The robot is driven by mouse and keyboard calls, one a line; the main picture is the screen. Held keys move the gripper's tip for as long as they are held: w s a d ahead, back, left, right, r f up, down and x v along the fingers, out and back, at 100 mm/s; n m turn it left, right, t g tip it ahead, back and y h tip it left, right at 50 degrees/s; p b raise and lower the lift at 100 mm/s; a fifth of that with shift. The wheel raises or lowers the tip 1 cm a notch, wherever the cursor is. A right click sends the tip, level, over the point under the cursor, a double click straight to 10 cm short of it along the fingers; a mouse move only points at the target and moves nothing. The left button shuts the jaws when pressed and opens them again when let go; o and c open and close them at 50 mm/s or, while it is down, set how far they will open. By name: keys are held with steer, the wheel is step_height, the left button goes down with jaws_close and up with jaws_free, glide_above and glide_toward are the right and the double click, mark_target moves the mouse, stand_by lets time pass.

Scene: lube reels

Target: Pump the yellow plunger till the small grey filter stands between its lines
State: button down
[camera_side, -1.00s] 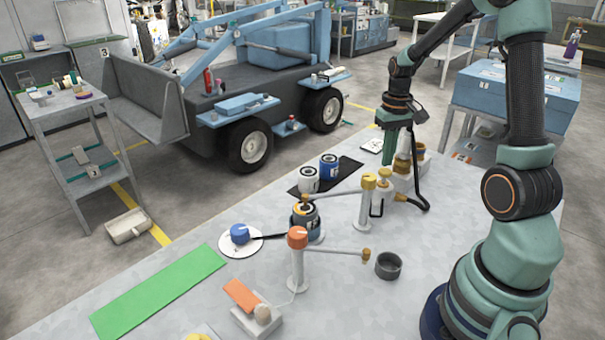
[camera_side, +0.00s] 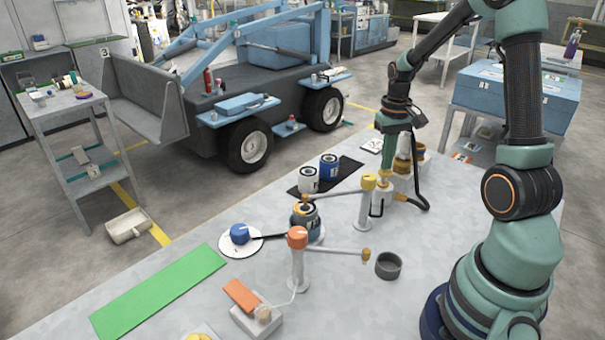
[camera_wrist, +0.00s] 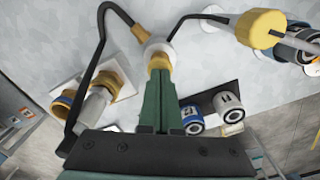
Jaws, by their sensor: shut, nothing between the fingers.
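My gripper (camera_side: 387,166) is shut and empty, pointing down just over the yellow plunger (camera_side: 384,174) at the back of the table. In the wrist view, the shut fingertips (camera_wrist: 159,76) meet the yellow plunger (camera_wrist: 159,61), which rises from a white collar; whether they press on it is unclear. A dark hose leads from the pump's yellow fitting. A can (camera_side: 305,222) stands under the nozzle of the yellow-topped reel (camera_side: 369,182). A white-grey can (camera_side: 309,180) and a blue can (camera_side: 329,167) stand on a black mat. I cannot tell which is the small grey filter; no lines are readable.
An orange-topped reel (camera_side: 297,238) holds its arm near a dark grey cup (camera_side: 388,265). An orange pedal (camera_side: 241,296), a blue knob on a white disc (camera_side: 239,234) and a green strip (camera_side: 160,290) lie in front. A brass-and-white fitting (camera_wrist: 98,103) stands close beside my fingers.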

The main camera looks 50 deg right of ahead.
steer(key=shift+f, duration=1.4)
steer(key=shift+r, duration=3.8)
steer(key=s+a+r+n+t, duration=0.1)
steer(key=a+r+n+t, duration=0.1)
steer(key=a, duration=0.5)
steer(key=s+a+r+n+t, duration=0.1)
steer(key=a+r, duration=0.3)
steer(key=a, duration=0.4)
steer(key=s+a+r+n+t, duration=0.1)
steer(key=a+r+n+t, duration=0.1)
steer(key=a, duration=0.5)
steer(key=shift+s+a+r+n+t, duration=0.3)
steer(key=shift+r+n, duration=0.2)
steer(key=shift+r, duration=0.3)
